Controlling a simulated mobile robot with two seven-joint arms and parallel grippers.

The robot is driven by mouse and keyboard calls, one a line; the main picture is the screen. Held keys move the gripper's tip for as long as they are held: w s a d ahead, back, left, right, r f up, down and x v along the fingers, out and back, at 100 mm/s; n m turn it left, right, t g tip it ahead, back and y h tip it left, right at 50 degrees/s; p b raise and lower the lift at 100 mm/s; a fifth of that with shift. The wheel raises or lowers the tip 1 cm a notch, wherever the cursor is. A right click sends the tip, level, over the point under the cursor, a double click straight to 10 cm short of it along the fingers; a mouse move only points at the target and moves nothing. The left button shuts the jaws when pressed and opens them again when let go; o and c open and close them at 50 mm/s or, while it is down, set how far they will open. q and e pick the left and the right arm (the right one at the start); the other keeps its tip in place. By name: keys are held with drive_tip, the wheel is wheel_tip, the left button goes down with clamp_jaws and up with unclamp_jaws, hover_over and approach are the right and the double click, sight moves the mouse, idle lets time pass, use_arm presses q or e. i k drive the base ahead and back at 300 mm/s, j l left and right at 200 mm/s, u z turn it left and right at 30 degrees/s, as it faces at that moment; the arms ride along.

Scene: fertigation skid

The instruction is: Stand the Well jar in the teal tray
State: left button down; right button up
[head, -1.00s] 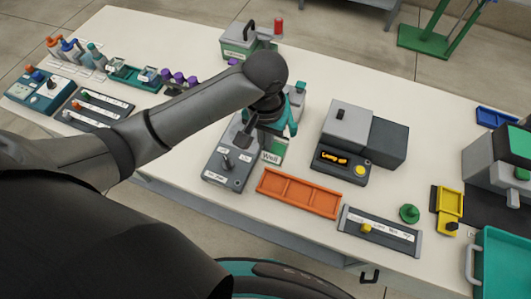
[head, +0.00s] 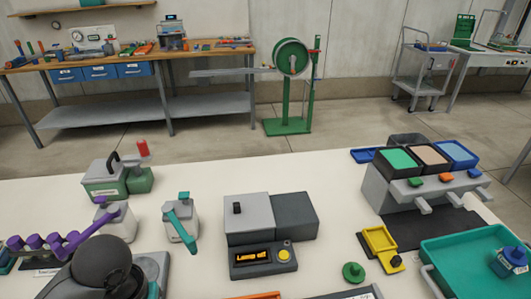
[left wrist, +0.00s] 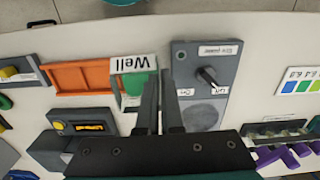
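The Well jar (left wrist: 132,92), with a white "Well" label and green on its body, is in the left wrist view, left of centre. My left gripper's (left wrist: 160,78) two dark fingers point down beside its right edge, with a narrow gap between them; whether they grip part of the jar I cannot tell. In the head view the jar is out of sight, and my left wrist fills the bottom left. The teal tray (head: 448,256) lies at the lower right of the head view, with a blue container (head: 510,262) at its right side. My right gripper is not in view.
A yellow fixture (head: 381,241), green knob (head: 353,272) and grey dispenser (head: 415,190) lie near the tray. An orange tray (left wrist: 82,77) is beside the Well jar.

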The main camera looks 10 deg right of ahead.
sight(467, 280)
drive_tip(key=l, duration=1.15)
drive_tip(key=k+l, duration=0.1)
drive_tip(key=l, duration=1.05)
drive_tip(key=k+l, duration=0.1)
drive_tip(key=l, duration=1.05)
